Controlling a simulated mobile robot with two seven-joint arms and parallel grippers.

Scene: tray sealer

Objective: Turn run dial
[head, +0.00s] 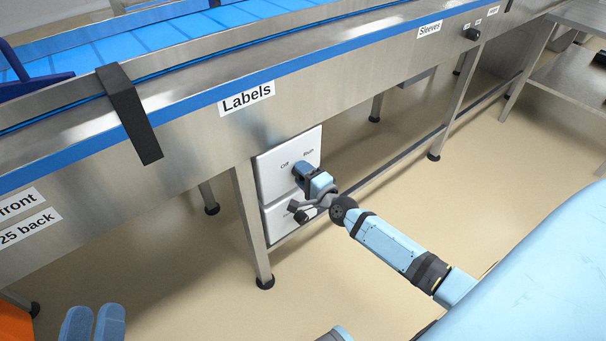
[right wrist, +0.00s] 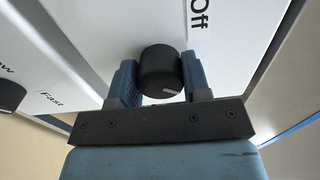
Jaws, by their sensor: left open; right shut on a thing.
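The run dial (right wrist: 160,72) is a black round knob on a white panel (head: 270,168) under the "Labels" sign. The panel carries the words "Off" and "Run". My right gripper (right wrist: 158,85) is shut on the dial, one blue finger on each side. A short pale mark shows on the dial's rim, near the right finger in the right wrist view. In the head view my right gripper (head: 299,170) covers the dial. My left gripper (head: 92,322) is open and empty at the bottom left, away from the panel.
A second black knob (right wrist: 10,96), marked "Fast", sits on the lower white panel (head: 277,222). A steel conveyor with a blue belt (head: 190,35) runs above the panels. A table leg (head: 252,228) stands just left of them. The floor in front is clear.

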